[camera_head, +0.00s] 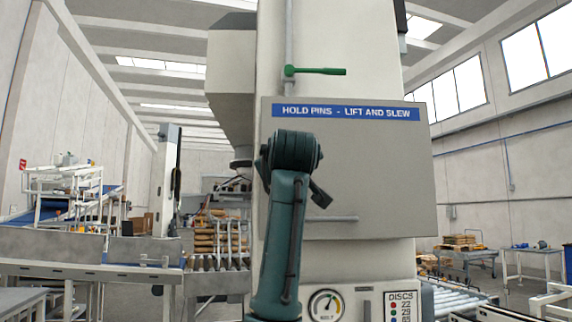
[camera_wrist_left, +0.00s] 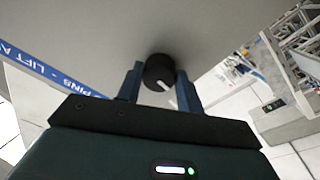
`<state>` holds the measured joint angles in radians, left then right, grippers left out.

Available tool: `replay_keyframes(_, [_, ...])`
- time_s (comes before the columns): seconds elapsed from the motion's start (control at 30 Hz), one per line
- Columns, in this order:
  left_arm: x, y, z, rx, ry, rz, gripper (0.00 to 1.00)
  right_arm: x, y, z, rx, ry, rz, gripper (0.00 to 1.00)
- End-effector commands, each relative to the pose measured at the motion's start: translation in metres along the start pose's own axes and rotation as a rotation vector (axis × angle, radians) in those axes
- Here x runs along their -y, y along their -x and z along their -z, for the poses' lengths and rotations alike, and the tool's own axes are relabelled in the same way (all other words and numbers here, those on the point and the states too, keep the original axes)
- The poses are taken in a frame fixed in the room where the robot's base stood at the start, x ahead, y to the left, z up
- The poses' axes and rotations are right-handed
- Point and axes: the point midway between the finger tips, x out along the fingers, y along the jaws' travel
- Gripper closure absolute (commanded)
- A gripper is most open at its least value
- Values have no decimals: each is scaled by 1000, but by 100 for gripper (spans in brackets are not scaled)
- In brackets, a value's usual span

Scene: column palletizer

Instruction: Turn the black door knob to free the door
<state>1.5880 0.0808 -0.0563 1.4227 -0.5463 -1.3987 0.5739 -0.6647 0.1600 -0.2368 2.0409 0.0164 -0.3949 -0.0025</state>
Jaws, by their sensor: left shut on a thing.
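The black door knob (camera_wrist_left: 158,72) is round and dark with a white mark on its face. It sits on the grey door in the left wrist view. My left gripper (camera_wrist_left: 160,86) is shut on it, with one blue finger on each side. In the head view the door (camera_head: 375,170) is a flat grey panel under a blue strip reading "HOLD PINS - LIFT AND SLEW" and looks closed. My teal left arm stands before its left edge and hides the knob and fingertips there. My right gripper is in neither view.
A green lever (camera_head: 315,71) on a pipe is above the door. A pale bar (camera_head: 330,218) is low on the door. A round gauge (camera_head: 326,305) and a discs label (camera_head: 402,306) are below. Conveyors (camera_head: 90,247) stand left; a cart (camera_head: 465,252) stands at right.

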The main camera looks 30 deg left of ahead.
Motion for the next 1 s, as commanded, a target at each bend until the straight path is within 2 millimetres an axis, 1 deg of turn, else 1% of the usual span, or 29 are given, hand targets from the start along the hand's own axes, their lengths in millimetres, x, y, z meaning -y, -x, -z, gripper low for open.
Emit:
replay_keyframes(0.1, [-1,0,0,-1,61,3,86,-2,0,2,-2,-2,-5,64])
replay_keyframes(0.33, [-1,0,0,-7,129,9,86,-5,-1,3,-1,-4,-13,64])
replay_keyframes(0.87, [-1,0,1,-9,150,10,86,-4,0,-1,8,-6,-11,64])
replay_keyframes(0.9, [-1,0,1,-9,150,10,60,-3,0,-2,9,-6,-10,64])
replay_keyframes(1.0, [-1,0,1,-9,149,10,52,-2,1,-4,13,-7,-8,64])
